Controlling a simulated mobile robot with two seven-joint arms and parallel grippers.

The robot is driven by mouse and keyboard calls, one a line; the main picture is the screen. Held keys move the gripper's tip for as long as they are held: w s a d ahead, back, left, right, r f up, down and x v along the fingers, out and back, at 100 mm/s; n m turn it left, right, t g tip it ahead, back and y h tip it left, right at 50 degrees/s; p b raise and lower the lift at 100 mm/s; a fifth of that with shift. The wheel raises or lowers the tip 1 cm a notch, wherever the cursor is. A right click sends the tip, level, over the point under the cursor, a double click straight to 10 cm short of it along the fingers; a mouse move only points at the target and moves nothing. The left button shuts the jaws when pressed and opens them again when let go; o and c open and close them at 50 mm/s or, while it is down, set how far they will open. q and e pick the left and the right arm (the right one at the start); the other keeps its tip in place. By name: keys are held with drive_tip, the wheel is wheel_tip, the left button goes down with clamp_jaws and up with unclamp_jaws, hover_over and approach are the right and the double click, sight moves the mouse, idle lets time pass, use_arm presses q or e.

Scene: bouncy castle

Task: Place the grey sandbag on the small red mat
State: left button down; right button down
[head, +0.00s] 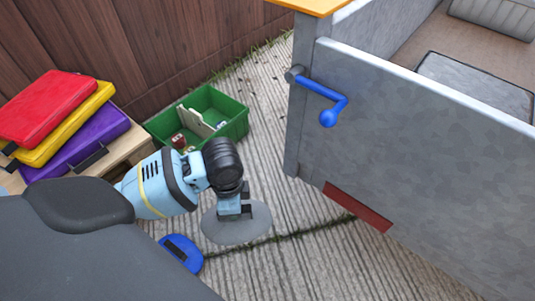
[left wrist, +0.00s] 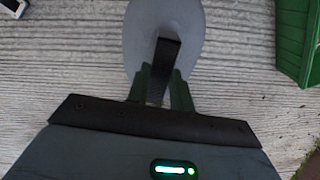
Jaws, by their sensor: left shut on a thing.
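The grey sandbag (head: 252,226) is a flat rounded bag over the ribbed floor in the lower middle of the head view. My left gripper (head: 232,208) is shut on its dark strap, seen upright between the fingers in the left wrist view, where the grey bag (left wrist: 145,35) lies beyond. I cannot tell how high the bag hangs. A red patch, perhaps the small red mat (head: 357,207), shows at the lower edge of the grey panel to the right; most of it may be hidden. My right gripper is not in view.
The grey panel (head: 420,145) with a blue handle (head: 328,105) stands on the right. A green crate (head: 235,125) holds small items. Red, yellow and purple cases (head: 45,108) sit on a wooden box at left. A blue bag (head: 182,253) lies nearby. Floor between bag and panel is clear.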

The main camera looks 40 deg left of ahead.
use_arm(q)
drive_tip(key=d+r+n, duration=0.3)
drive_tip(key=r+n, duration=0.2)
drive_tip(key=r, duration=0.6)
drive_tip(key=d+r+n, duration=0.3)
drive_tip(key=r+n, duration=0.1)
drive_tip(key=r, duration=0.8)
drive_tip(key=shift+w+r+n, duration=0.15)
drive_tip(key=shift+n, duration=0.25)
